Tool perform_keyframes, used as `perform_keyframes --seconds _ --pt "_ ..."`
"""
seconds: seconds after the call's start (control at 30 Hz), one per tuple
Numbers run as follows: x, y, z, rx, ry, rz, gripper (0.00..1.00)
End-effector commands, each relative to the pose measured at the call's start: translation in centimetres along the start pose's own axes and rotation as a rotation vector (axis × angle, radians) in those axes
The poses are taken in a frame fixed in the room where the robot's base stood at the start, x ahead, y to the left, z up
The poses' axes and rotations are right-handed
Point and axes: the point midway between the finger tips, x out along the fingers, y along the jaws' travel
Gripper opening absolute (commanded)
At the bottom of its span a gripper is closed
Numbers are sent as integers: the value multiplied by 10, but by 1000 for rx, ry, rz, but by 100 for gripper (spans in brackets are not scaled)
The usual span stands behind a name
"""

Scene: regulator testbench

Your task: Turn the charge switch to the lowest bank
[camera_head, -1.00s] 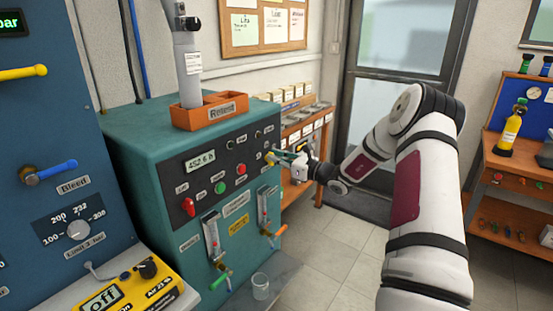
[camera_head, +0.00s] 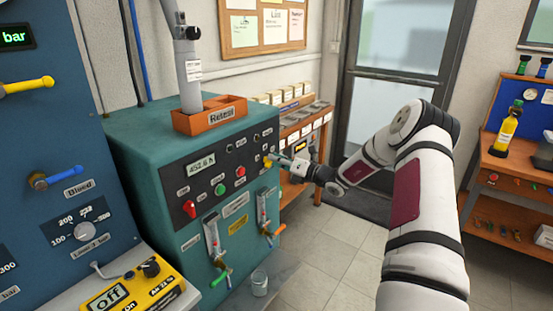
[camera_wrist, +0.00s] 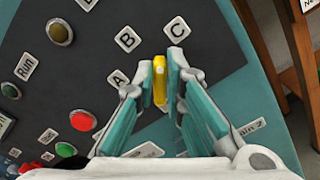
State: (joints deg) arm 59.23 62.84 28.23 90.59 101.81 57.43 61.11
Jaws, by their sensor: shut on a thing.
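The charge switch is a yellow knob (camera_wrist: 160,80) on the dark panel, with labels A (camera_wrist: 118,78), B (camera_wrist: 127,39) and C (camera_wrist: 177,28) around it. Its handle's upper end in the wrist view points between B and C. My gripper (camera_wrist: 161,86) has its teal fingers on both sides of the knob and is shut on it. In the head view, the yellow knob (camera_head: 267,162) shows at the right of the teal cabinet's front (camera_head: 150,215), with my gripper (camera_head: 275,160) at it. The fingers partly hide the switch there.
On the same panel are a red button (camera_wrist: 82,121), a green button (camera_wrist: 66,150) and a brown button (camera_wrist: 58,33). Tube gauges with orange and green handles stand below. A wooden shelf (camera_head: 318,125) stands right of the cabinet; open floor lies in front.

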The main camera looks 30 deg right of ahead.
Motion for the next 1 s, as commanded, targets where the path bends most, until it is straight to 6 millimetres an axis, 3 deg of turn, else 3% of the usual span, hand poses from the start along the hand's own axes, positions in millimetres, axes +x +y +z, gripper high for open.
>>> perform_keyframes --seconds 0.5,1.0 --pt "-1 -5 -1 311 0 -2 0" --pt "-1 -5 -1 359 0 -2 0"
